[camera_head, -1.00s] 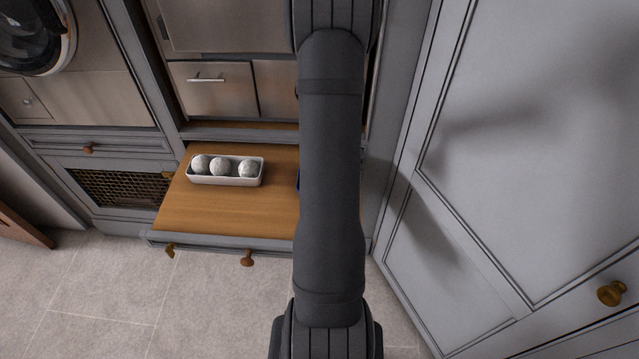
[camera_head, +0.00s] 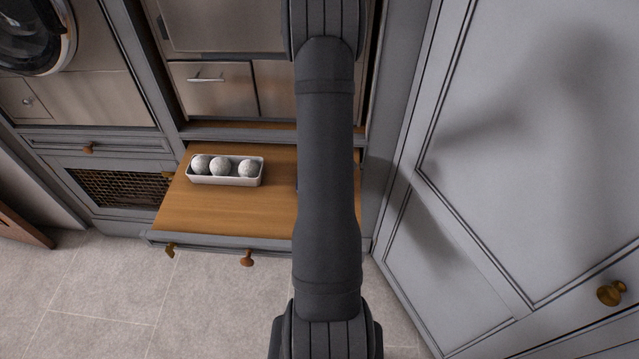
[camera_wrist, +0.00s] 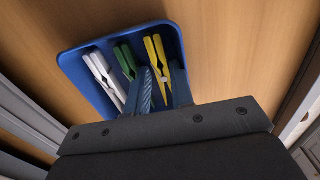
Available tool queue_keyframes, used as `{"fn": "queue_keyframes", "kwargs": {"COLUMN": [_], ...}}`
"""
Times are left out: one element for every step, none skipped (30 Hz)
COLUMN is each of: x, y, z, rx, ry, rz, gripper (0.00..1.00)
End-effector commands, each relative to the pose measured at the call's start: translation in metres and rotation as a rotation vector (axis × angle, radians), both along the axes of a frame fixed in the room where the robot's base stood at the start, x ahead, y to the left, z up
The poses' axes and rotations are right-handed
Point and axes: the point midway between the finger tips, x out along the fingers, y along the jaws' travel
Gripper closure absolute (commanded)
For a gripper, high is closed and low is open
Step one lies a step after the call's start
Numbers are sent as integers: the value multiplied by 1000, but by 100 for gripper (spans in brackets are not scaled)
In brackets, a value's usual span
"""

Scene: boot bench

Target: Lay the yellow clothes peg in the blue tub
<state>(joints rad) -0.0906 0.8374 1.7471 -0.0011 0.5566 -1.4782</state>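The blue tub (camera_wrist: 75,66) lies on the wooden surface in the wrist view. The yellow clothes peg (camera_wrist: 152,50) is at the tub's right side, roughly in line with a green peg (camera_wrist: 126,62) and a white peg (camera_wrist: 101,74). It appears to rest on the tub floor. My gripper (camera_wrist: 161,84) reaches over the tub with its two fingers apart, one on each side of the yellow peg's lower end. A gap shows beside the peg, so the fingers look open. In the head view my arm hides the gripper, the pegs and nearly all of the tub.
A white tray (camera_head: 226,181) with three pale balls stands on the wooden pull-out surface (camera_head: 225,213), left of my arm. Bare wood lies around it. A grey panelled door (camera_head: 520,130) with a brass knob (camera_head: 611,292) stands close on the right.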

Motion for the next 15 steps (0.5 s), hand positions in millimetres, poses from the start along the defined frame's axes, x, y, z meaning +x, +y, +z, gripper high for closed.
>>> {"fn": "queue_keyframes", "kwargs": {"x": [0,0,0,0,0,0,0,0,0,0,0,0,0,1,1], "y": [0,0,0,0,0,0,0,0,0,0,0,0,0,0,0], "z": [0,0,0,0,0,0,0,1,2,4,6,10,14,18,25], "rx": [0,0,0,0,0,0,0,0,0,0,0,0,0,0,0], "ry": [0,0,0,0,0,0,0,0,-1,-1,-1,-1,-1,-3,-4], "rz": [0,0,0,0,0,0,0,0,0,0,0,0,0,0,0], "gripper": [77,77,77,77,77,77,77,77,77,77,77,77,77,77,77]}}
